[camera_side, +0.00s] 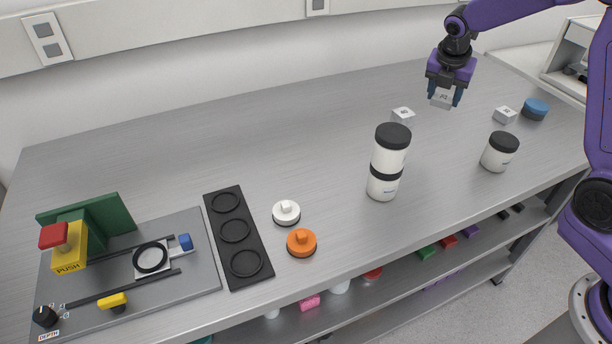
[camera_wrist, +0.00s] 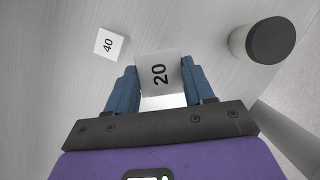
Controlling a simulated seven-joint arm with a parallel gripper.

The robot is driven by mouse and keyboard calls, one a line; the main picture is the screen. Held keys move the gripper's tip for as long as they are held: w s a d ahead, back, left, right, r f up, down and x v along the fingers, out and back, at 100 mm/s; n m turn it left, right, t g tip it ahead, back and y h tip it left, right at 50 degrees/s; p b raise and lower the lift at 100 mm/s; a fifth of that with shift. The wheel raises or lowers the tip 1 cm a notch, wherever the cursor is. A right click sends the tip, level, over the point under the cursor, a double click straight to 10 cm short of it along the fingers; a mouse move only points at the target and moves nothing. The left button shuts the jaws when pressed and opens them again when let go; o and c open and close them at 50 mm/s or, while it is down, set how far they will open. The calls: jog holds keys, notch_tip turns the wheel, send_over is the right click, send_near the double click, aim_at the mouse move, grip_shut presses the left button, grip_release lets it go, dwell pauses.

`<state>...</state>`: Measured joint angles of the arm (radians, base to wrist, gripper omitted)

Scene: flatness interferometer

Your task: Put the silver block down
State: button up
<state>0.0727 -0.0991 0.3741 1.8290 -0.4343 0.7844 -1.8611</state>
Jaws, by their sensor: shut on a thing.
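My gripper (camera_side: 444,95) is at the back right of the bench and points down. It is shut on a silver block (camera_side: 441,98) marked 20. The wrist view shows this block (camera_wrist: 159,74) between the two blue fingers (camera_wrist: 158,86). In the side view it appears held above the bench top (camera_side: 300,140), though the exact gap is hard to tell. A second silver block (camera_side: 402,115) stands on the bench to the left; the wrist view shows it marked 40 (camera_wrist: 109,44). A third silver block (camera_side: 505,115) stands to the right, its mark too small to read.
A tall white container with black bands (camera_side: 386,163) stands in front of the gripper. A short black-lidded jar (camera_side: 499,153) and a blue disc (camera_side: 535,109) are to the right. White (camera_side: 286,213) and orange (camera_side: 301,243) knobbed discs and a black tray (camera_side: 214,206) are further left. The back middle is clear.

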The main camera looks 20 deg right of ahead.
jog(key=w+a+f+n+t+y, duration=0.1)
jog(key=w+a+n, duration=0.15)
jog(key=a, duration=0.75)
jog(key=w+a+n+y, duration=0.15)
jog(key=a+n, duration=0.25)
jog(key=a, duration=0.6)
jog(key=n+t, duration=0.1)
jog(key=n, duration=0.4)
send_over(293, 175)
jog(key=s, duration=0.1)
jog(key=f, duration=0.2)
jog(key=shift+m+y, duration=0.25)
jog(key=shift+y, duration=0.2)
notch_tip(293, 175, down, 9)
jog(key=shift+s+f, duration=0.1)
jog(key=shift+s, duration=0.05)
jog(key=shift+d+f, duration=0.1)
jog(key=o, duration=1.2)
jog(key=v, duration=1.2)
